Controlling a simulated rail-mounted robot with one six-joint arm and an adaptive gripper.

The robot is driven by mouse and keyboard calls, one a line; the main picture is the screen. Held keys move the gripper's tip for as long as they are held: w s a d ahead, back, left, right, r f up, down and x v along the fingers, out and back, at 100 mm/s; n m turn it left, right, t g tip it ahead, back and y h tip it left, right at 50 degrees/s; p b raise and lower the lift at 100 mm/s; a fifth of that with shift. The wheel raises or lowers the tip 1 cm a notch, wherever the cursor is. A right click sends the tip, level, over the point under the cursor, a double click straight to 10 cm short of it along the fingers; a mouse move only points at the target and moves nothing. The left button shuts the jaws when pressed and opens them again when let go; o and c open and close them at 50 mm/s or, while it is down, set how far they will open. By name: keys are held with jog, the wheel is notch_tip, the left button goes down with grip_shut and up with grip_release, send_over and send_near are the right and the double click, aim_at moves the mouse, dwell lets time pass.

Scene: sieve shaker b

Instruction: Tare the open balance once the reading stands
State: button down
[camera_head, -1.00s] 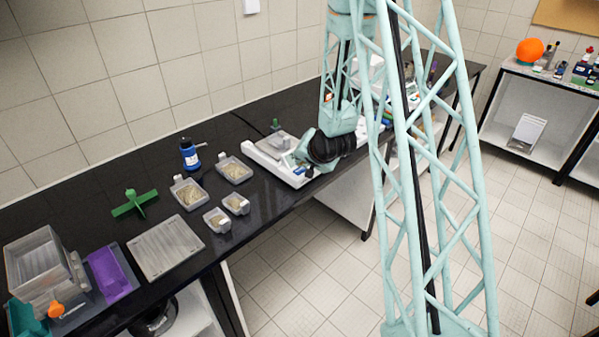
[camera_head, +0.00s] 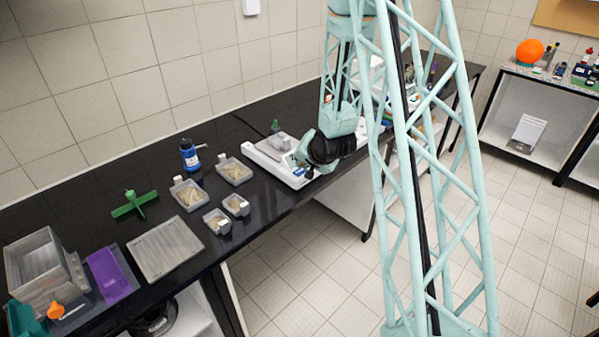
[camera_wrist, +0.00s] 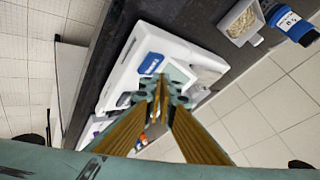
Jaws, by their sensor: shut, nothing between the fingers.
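The open balance (camera_head: 263,163) is a white flat unit on the black bench, with a grey weighing pan (camera_head: 280,142) toward the back. The digits cannot be read. My gripper (camera_wrist: 160,84) is shut and empty. Its fingertips overlap the balance's front panel near the display in the picture; whether they touch it I cannot tell. In the head view my wrist hides part of the balance's right end.
Several trays of grainy material, such as this one (camera_head: 234,170), sit left of the balance. A blue bottle (camera_head: 190,156) stands behind them. A green cross-shaped piece (camera_head: 134,203), a grey flat tray (camera_head: 165,248) and a purple tray (camera_head: 108,274) lie farther left.

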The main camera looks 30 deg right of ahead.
aim_at(301, 172)
jog(key=shift+f+b, duration=0.9)
jog(key=shift+b, duration=0.2)
dwell(1.6)
jog(key=shift+r, duration=0.1)
dwell(0.4)
jog(key=shift+r+p, duration=0.35)
jog(key=shift+r, duration=0.45)
jog(key=shift+r, duration=0.15)
jog(key=shift+r+p, duration=1.15)
jog(key=shift+r, duration=1.2)
